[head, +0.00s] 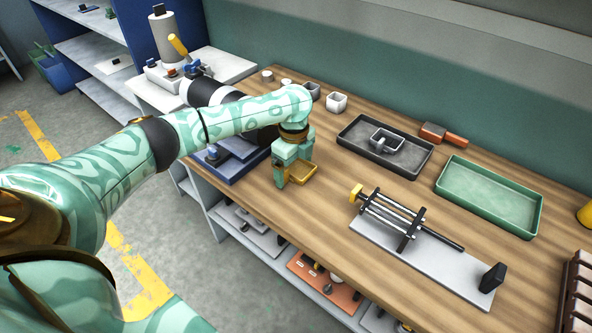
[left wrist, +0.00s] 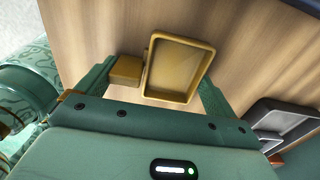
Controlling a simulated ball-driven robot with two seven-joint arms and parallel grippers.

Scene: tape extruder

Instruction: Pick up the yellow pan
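The yellow pan (head: 302,172) is a small shallow rectangular pan, seen at my left gripper over the wooden table. In the left wrist view the pan (left wrist: 178,70) lies between the two fingers, with its blocky yellow handle (left wrist: 126,70) toward the left finger. My left gripper (head: 291,180) points down at the pan with its fingers spread wide; they also show in the left wrist view (left wrist: 158,82). I cannot tell whether either finger touches it. Part of the pan is hidden by the gripper in the head view. My right gripper is out of view.
On the wooden table stand a dark tray (head: 361,158) holding a grey container, a green tray (head: 490,196), and a rod-framed device on a grey plate (head: 440,262). A blue tray (head: 236,168) lies left of the gripper. Small cups (head: 337,103) stand behind.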

